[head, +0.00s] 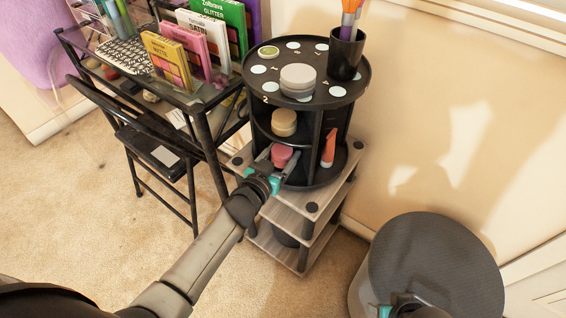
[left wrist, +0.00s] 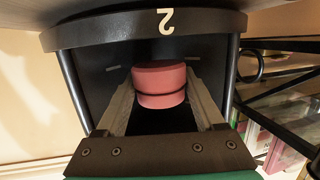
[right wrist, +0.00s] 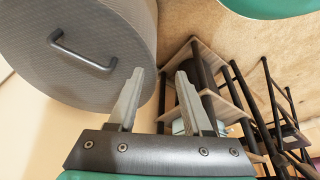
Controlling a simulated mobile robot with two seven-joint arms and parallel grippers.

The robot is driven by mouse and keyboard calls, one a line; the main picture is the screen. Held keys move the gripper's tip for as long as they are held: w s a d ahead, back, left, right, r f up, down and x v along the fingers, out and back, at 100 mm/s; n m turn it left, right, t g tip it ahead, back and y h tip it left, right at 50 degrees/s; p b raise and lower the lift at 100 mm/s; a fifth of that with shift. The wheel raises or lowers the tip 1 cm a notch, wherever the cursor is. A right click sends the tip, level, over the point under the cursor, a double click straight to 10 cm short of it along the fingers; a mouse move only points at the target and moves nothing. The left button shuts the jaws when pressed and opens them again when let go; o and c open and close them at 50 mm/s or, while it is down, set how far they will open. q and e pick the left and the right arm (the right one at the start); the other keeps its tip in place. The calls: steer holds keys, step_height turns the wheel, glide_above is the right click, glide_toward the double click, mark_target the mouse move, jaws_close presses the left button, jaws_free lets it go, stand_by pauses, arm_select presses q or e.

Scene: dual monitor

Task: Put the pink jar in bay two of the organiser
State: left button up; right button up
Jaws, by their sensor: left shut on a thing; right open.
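The black round organiser (head: 318,179) has a top tray and lower shelves. The pink jar (head: 282,154) is inside its lowest level, on the front left side. My left gripper (head: 278,160) reaches in and is shut on the jar. In the left wrist view the pink jar (left wrist: 160,84) sits between the two fingers, between dark bay walls, with a rim marked "2" (left wrist: 165,20) in front. Whether the jar's base touches the shelf is hidden. My right gripper (right wrist: 160,98) is open and empty near the grey round bin.
A tan jar (head: 284,122) is on the shelf above and an orange tube (head: 329,148) stands to the right. A pale jar (head: 298,79) and black brush cup (head: 346,54) are on top. The grey bin (head: 428,262) stands right; a cluttered desk (head: 196,98) left.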

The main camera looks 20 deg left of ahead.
mark_target(283, 162)
arm_select(q)
step_height(283, 162, down, 3)
steer(key=shift+w+f+b, duration=0.1)
steer(key=shift+b, duration=1.15)
steer(key=shift+w, duration=0.1)
arm_select(e)
step_height(283, 162, up, 6)
steer(key=t, duration=0.1)
steer(key=shift+w+r, duration=0.15)
arm_select(q)
steer(key=shift+f, duration=0.1)
steer(key=o, duration=1.1)
steer(key=shift+f, duration=0.15)
steer(key=shift+c, duration=0.2)
steer(key=shift+o, duration=0.9)
arm_select(e)
steer(key=shift+w+a, duration=0.1)
steer(key=shift+r, duration=0.1)
